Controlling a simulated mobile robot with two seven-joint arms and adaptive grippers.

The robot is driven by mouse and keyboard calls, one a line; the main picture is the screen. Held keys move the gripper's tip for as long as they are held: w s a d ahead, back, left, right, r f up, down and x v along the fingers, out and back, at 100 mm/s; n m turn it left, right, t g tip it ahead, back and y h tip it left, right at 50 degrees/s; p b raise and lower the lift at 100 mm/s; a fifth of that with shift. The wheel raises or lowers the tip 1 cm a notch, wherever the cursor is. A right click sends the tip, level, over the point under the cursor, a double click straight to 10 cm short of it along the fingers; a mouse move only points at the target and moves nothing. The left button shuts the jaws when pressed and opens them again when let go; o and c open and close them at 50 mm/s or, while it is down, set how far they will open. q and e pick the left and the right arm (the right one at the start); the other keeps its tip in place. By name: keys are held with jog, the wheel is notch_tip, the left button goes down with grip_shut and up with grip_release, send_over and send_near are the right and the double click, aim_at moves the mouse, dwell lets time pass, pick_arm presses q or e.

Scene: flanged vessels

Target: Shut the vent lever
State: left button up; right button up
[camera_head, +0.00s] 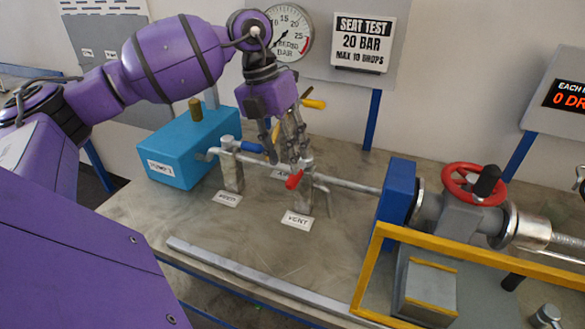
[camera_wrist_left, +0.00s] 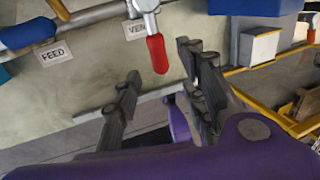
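The vent lever has a red handle (camera_head: 294,180) on the pipe above the VENT label (camera_head: 297,219). In the left wrist view the red handle (camera_wrist_left: 157,54) hangs down from the metal valve stem. My left gripper (camera_head: 287,160) reaches down to it from above. In the left wrist view the two dark fingers are spread, with the red handle showing between their tips and gaps on both sides. No contact is clear. In the head view the fingers partly hide the valve. My right gripper does not show.
A blue-handled feed valve (camera_head: 250,147) and a yellow-handled lever (camera_head: 314,103) stand close by. A blue box (camera_head: 182,150) is at left. A flanged valve with a red wheel (camera_head: 474,185) and a yellow frame (camera_head: 480,254) stand at right. The table front is mostly clear.

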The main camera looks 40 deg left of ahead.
pick_arm(q)
jog(key=x, duration=0.2)
jog(key=w+x, duration=0.1)
jog(key=x, duration=0.1)
jog(key=shift+a+f, duration=0.15)
jog(key=shift+f, duration=0.05)
jog(key=shift+s+d+f, duration=0.15)
jog(key=shift+d+f, duration=0.05)
jog(key=shift+f, duration=0.25)
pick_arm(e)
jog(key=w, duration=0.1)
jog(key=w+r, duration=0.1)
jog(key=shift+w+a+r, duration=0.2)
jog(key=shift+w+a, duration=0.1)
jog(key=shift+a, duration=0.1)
pick_arm(q)
grip_shut()
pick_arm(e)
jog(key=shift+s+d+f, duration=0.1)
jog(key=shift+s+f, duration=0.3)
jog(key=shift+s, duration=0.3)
